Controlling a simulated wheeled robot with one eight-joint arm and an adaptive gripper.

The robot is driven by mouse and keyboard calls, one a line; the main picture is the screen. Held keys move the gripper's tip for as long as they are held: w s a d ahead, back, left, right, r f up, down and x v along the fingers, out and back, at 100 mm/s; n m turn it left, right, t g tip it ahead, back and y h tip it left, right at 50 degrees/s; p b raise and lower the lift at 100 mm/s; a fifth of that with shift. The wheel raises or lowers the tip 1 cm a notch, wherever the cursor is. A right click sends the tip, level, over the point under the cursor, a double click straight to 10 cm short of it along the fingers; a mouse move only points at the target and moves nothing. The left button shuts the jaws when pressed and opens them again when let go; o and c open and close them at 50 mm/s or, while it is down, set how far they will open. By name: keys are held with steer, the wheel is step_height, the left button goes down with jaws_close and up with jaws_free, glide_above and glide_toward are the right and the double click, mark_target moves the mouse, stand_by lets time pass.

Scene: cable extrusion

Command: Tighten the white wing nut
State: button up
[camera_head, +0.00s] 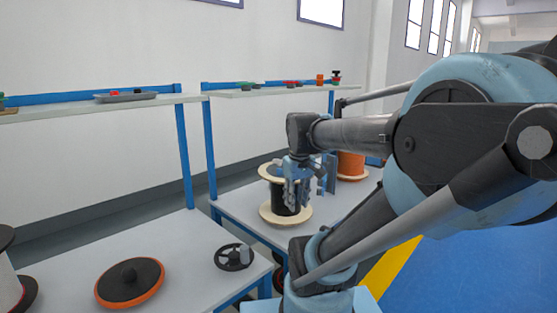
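My gripper (297,192) points down in front of a wooden-flanged spool of black cable (280,195) on the right-hand table. It overlaps the spool's upper right side, and I cannot tell whether it touches it. The fingers are small and blurred, so I cannot tell whether they are open or shut. I cannot make out a white wing nut. A black spoked wheel (227,260) with a grey upright piece (245,252) lies near the right edge of the left-hand table.
The left table (190,240) also carries an orange-rimmed black disc (128,285). A spool of orange cable (350,164) stands behind my gripper. Shelves (150,102) above the tables hold small parts and a grey tray (126,96). A blue post (184,155) rises between the tables.

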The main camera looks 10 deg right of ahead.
steer(key=w+r+n, duration=0.7)
steer(key=w+r, duration=0.7)
steer(key=w, duration=0.4)
step_height(320, 180, up, 4)
steer(key=n+g, duration=0.2)
steer(key=n, duration=0.5)
glide_above(278, 162)
steer(key=f, duration=1.6)
steer(key=shift+w+f, duration=0.1)
steer(key=shift+w, duration=0.2)
jaws_close()
